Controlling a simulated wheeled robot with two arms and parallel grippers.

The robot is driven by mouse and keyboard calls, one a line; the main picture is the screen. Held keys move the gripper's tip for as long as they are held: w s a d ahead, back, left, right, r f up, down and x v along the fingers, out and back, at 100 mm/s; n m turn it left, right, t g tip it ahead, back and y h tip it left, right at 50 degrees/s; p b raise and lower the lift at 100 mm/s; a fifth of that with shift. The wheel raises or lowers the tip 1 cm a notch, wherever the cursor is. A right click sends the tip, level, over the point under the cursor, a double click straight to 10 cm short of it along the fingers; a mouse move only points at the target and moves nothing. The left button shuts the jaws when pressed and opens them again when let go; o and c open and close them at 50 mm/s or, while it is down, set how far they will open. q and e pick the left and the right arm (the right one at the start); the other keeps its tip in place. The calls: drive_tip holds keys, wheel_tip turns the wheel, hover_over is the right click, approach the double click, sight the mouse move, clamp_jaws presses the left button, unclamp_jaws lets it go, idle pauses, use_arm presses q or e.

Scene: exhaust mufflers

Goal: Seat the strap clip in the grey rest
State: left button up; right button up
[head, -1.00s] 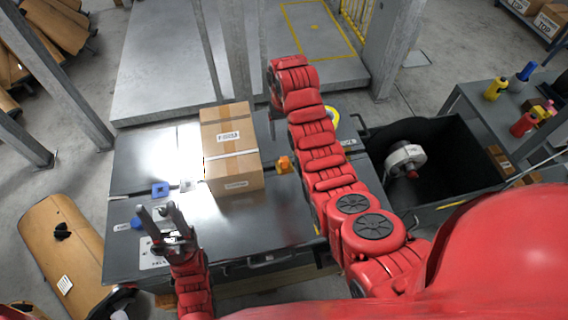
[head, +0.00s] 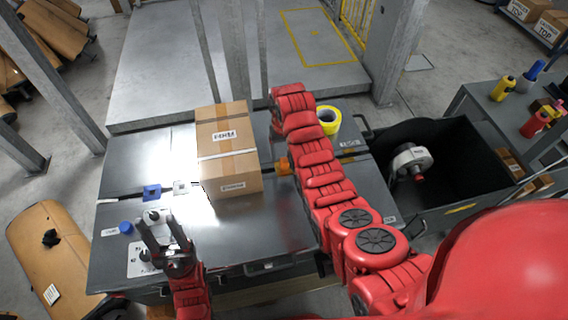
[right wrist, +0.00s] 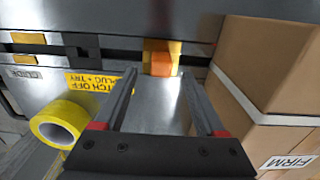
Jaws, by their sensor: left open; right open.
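I take the small orange block (head: 283,166) right of the cardboard box to be the strap clip. It lies on the dark table and also shows in the right wrist view (right wrist: 161,62), just beyond my right fingertips. My right gripper (right wrist: 158,88) is open and empty, its fingers pointing towards the block without touching it. In the head view the right arm hides most of that gripper. A small light grey square piece (head: 181,187) near a blue one looks like the grey rest. My left gripper (head: 157,221) is open and empty, below these pieces in the head view.
A taped cardboard box (head: 229,150) stands between the grey piece and the orange block. A yellow tape roll (head: 328,121), a blue square piece (head: 152,192) and a blue cap (head: 126,227) are on the table. A black bin (head: 460,165) stands right. The table's front middle is clear.

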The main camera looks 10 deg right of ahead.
sight(284, 160)
drive_tip(key=f+p, duration=0.1)
drive_tip(key=f, duration=0.2)
drive_tip(key=shift+s+f, duration=0.1)
drive_tip(key=shift+s, duration=0.1)
drive_tip(key=shift+w+f, duration=0.1)
drive_tip(key=shift+f, duration=0.75)
clamp_jaws()
